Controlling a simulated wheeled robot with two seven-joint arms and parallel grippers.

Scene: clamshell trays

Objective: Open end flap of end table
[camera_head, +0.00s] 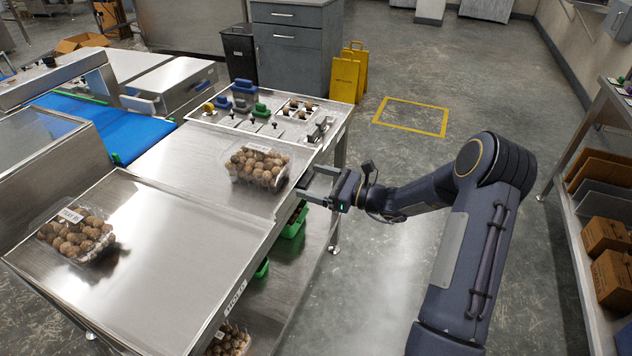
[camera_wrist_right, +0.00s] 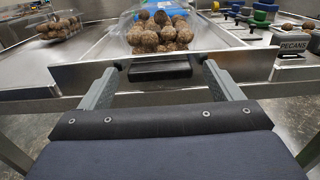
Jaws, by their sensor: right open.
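The steel end table (camera_head: 180,220) spans the left and middle of the head view. Its near edge (camera_wrist_right: 270,90) crosses the right wrist view, with a dark recessed piece (camera_wrist_right: 160,72) at its middle; I cannot tell whether this belongs to the flap. My right gripper (camera_head: 308,182) is at the table's right edge, open and empty. In the wrist view its two fingers (camera_wrist_right: 160,78) point at the edge, one on each side of the dark piece. I cannot tell if they touch it. My left gripper is out of view.
A clamshell of nuts (camera_head: 257,165) sits on the table near the gripper; another (camera_head: 76,234) is at left. A panel with coloured knobs (camera_head: 262,112) lies behind. Green bins (camera_head: 292,222) are below the edge. A shelf with boxes (camera_head: 606,236) stands right; floor between is clear.

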